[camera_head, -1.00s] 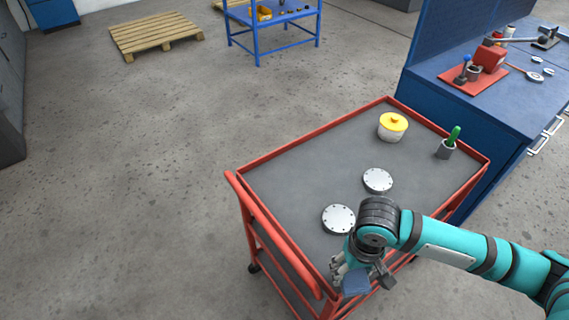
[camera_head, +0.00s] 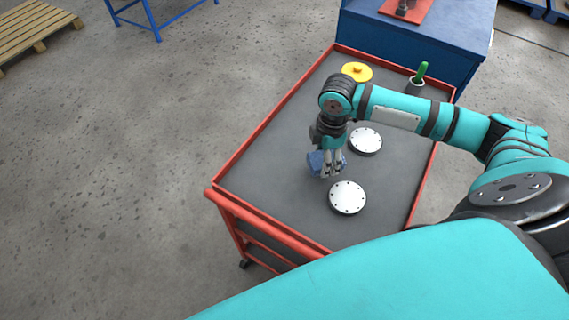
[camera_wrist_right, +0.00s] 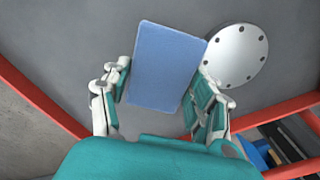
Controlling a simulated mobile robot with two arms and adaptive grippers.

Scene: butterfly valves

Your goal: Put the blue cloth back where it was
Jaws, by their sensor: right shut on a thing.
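The blue cloth (camera_head: 315,162) is a small flat folded piece. My right gripper (camera_head: 332,170) is shut on it and holds it over the grey top of the red cart (camera_head: 262,176), left of the two metal discs. In the right wrist view the cloth (camera_wrist_right: 167,65) lies between the fingers of the gripper (camera_wrist_right: 160,95), with a metal disc (camera_wrist_right: 236,55) close to its right edge. I cannot tell whether the cloth touches the cart top. My left gripper is not in view.
One round metal disc (camera_head: 347,198) lies in front of the gripper and another (camera_head: 365,142) to its right. The cart's left part is bare.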

